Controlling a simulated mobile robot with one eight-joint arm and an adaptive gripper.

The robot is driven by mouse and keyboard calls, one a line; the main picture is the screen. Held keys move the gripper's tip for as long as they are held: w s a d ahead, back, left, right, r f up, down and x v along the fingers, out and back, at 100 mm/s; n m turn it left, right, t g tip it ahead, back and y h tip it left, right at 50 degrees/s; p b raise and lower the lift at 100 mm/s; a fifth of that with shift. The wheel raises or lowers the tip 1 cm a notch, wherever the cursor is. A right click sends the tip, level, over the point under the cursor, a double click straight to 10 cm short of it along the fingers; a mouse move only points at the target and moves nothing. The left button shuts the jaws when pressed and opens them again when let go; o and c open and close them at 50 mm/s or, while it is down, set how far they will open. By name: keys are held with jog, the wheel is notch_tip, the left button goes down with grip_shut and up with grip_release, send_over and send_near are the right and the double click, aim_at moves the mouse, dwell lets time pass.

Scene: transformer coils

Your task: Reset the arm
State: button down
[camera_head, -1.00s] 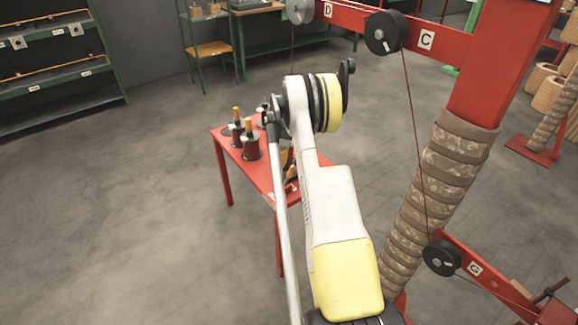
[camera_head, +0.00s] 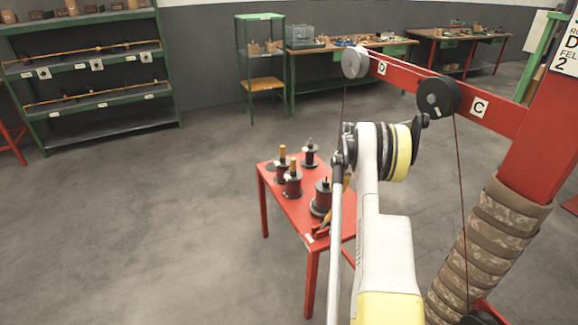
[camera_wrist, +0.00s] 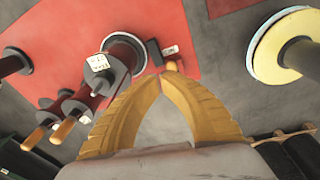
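My gripper (camera_wrist: 170,72) shows in the wrist view as two curved orange-yellow fingers. Their tips meet, and nothing is held between them. Behind the fingers is a red surface (camera_wrist: 225,62) with dark spools. In the head view my white and yellow arm (camera_head: 384,250) reaches over the right side of a small red table (camera_head: 292,212). The gripper is mostly hidden there behind the arm. Several dark coil spools stand on the table, among them one with an orange top (camera_head: 293,183) and one close to the arm (camera_head: 321,197).
A green shelf (camera_head: 90,107) and workbenches (camera_head: 350,50) stand at the back. The floor at left is clear.

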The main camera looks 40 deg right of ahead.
jog(key=w+a+r+m+t+h, duration=0.1)
jog(key=w+a+r+m+t, duration=0.2)
jog(key=a+r, duration=1.75)
jog(key=s+a+r+m, duration=0.3)
jog(key=s+a+r, duration=0.1)
jog(key=a, duration=0.4)
jog(key=s+a+r+m, duration=0.2)
jog(key=s+a+r, duration=0.15)
jog(key=a, duration=0.45)
jog(key=s+a+f+m+t, duration=0.3)
jog(key=s+a+m, duration=0.2)
jog(key=s+a, duration=0.9)
jog(key=shift+s+a, duration=0.35)
jog(key=shift+s, duration=0.35)
